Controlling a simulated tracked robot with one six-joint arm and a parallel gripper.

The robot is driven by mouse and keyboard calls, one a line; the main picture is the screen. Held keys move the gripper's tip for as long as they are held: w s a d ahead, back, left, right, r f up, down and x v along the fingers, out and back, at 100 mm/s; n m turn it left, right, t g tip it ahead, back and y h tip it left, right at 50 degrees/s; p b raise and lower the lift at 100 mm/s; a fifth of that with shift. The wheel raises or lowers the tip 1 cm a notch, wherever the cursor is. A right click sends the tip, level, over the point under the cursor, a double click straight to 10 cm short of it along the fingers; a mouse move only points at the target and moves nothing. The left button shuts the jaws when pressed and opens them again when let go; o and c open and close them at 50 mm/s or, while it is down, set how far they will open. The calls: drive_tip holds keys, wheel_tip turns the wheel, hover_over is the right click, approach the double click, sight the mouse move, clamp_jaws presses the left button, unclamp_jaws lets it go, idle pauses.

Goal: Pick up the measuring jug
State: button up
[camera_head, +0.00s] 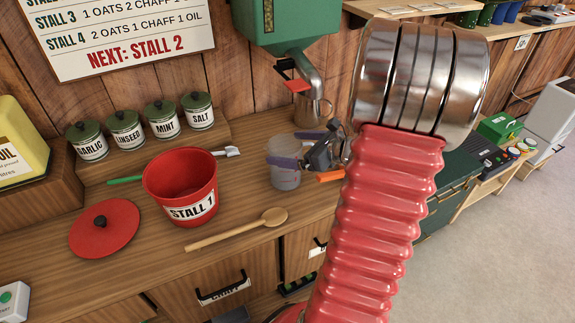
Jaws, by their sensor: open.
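The measuring jug (286,180) is a clear greyish cylinder standing on the wooden counter, below the green dispenser. My gripper (284,148) comes in from the right, with its purple fingers open. One finger lies across the near side of the jug and the other is at its far side, so the jug appears to be between them. Whether either finger touches the jug cannot be told. My red ribbed arm hides what is to the right, and the jug's handle cannot be made out.
A red Stall 1 bucket (180,187) stands left of the jug, with a red lid (104,228) and wooden spoon (238,231) nearby. A green-handled tool (126,180) lies behind it. The green dispenser (283,22) hangs above with a metal spout (308,76). Labelled tins (163,120) line the back.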

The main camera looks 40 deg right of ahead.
sight(273, 147)
drive_tip(key=shift+w+a+f, duration=0.1)
drive_tip(key=shift+w+f, duration=0.05)
drive_tip(key=shift+w, duration=0.1)
drive_tip(key=shift+x, duration=2.65)
drive_tip(key=c, duration=1.5)
